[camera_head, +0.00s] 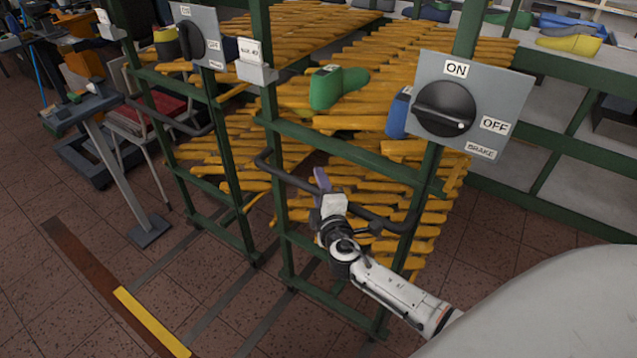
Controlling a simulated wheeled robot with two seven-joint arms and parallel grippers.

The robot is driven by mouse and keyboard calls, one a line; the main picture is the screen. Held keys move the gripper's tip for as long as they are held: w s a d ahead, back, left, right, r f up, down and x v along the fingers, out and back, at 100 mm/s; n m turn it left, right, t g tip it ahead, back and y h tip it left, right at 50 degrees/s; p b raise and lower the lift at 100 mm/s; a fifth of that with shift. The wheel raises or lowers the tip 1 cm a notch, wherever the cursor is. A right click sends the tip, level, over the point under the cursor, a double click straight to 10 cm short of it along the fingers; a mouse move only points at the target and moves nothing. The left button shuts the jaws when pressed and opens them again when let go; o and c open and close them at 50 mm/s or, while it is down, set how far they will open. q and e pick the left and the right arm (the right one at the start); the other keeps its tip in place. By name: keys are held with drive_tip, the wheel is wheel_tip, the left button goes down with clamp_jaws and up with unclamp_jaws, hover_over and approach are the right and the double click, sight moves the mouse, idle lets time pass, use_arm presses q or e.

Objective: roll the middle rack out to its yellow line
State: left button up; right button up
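Two green-framed racks with orange shelves stand side by side: a nearer rack (345,151) and one to its left (158,80). I cannot tell for sure which is the middle one. The nearer rack has a dark bar handle (290,178) and a grey brake plate (427,75); its black knob (440,107) has its white mark toward OFF. My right gripper (330,203) is at the bar handle and covers part of it; whether its fingers are closed around it is unclear. A yellow line (150,322) lies on the floor at lower left. My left gripper is out of view.
Floor rails (215,302) run from the racks to the lower left. The left rack has its own brake plate (210,22) and handle. A green shoe last (340,86) and a blue one (399,114) sit on the nearer rack. A chair (160,108) stands at left.

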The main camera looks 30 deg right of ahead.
drive_tip(key=shift+w+d+f, duration=0.1)
drive_tip(key=shift+w+d, duration=0.05)
drive_tip(key=shift+w, duration=0.25)
drive_tip(key=shift+c, duration=0.2)
clamp_jaws()
